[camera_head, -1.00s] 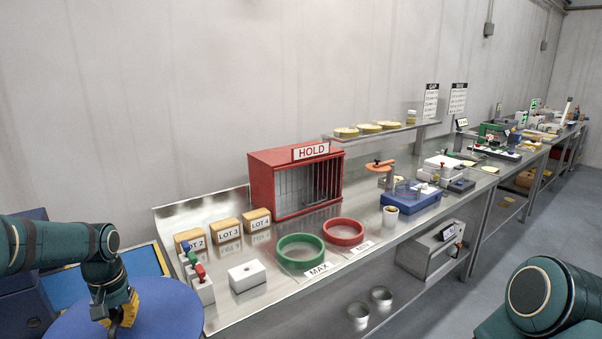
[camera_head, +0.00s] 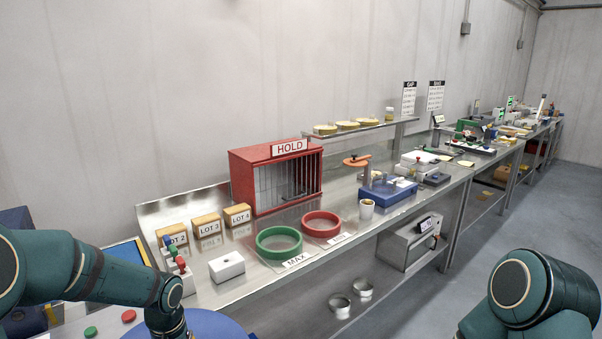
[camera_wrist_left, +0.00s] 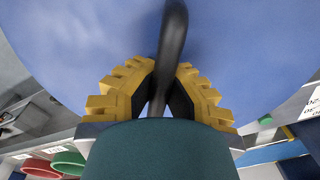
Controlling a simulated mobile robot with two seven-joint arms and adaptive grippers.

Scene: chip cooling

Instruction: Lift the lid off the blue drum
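The round blue lid (camera_head: 205,323) shows at the bottom edge of the head view, partly behind my left arm and cut off by the frame. It fills much of the left wrist view (camera_wrist_left: 75,50). A dark curved handle (camera_wrist_left: 174,40) rises from it between the yellow fingers of my left gripper (camera_wrist_left: 162,90). The fingers are closed in around this handle. The drum's body cannot be made out. My right gripper is out of view; only part of my right arm shows.
The steel bench holds a white block (camera_head: 227,267), a green ring (camera_head: 278,257), a red ring (camera_head: 321,239) and a red HOLD cage (camera_head: 243,185). A red button (camera_head: 129,316) and a green button (camera_head: 91,331) lie left of the lid. Clear floor lies right.

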